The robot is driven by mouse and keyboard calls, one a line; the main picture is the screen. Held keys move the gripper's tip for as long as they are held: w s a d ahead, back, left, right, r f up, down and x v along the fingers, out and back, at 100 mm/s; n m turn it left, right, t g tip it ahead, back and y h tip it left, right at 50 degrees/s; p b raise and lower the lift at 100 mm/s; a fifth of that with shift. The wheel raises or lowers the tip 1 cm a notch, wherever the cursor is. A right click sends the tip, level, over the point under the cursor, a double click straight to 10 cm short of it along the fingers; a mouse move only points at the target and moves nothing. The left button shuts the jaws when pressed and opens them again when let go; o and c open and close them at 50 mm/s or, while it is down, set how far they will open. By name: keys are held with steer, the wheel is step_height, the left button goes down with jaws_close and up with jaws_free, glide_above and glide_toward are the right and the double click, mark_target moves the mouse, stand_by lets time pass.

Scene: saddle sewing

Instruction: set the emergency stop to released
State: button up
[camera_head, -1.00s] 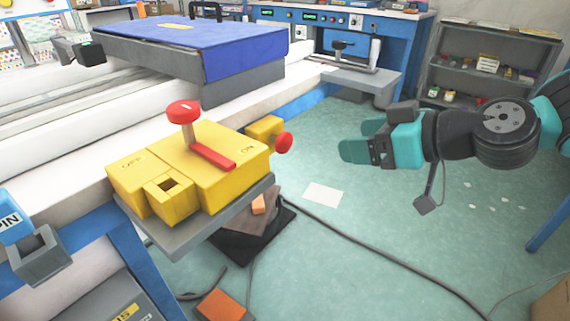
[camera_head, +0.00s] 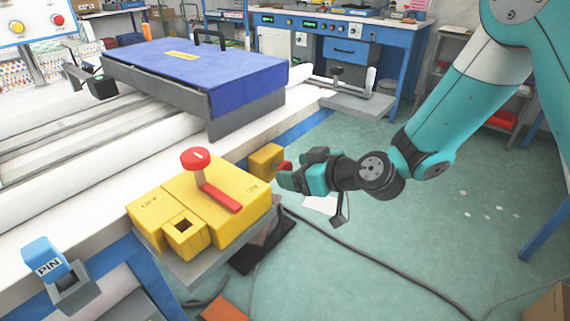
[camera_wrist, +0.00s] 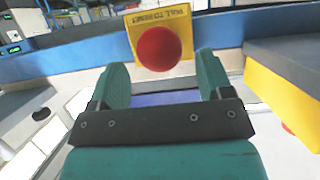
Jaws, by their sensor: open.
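The emergency stop is a small yellow box (camera_head: 265,159) on the bench edge with a red round knob (camera_head: 286,166), partly hidden by my gripper. In the wrist view the red knob (camera_wrist: 158,48) faces me, in front of a yellow plate (camera_wrist: 178,22) printed "PULL TO RESET". My gripper (camera_head: 287,180) is open and empty, its teal fingers pointing at the knob from the right. In the wrist view the fingertips (camera_wrist: 162,72) are on either side of the line to the knob, which appears just beyond them. I cannot tell whether the knob is pressed in.
A larger yellow switch box (camera_head: 230,187) marked OFF and ON, with a red lever and knob (camera_head: 195,159), stands close by on a grey shelf. A blue PIN tag (camera_head: 45,259) is at lower left. A blue-covered case (camera_head: 190,60) lies behind. Open floor is at right.

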mark_target(289, 169)
steer(key=shift+x, duration=1.8)
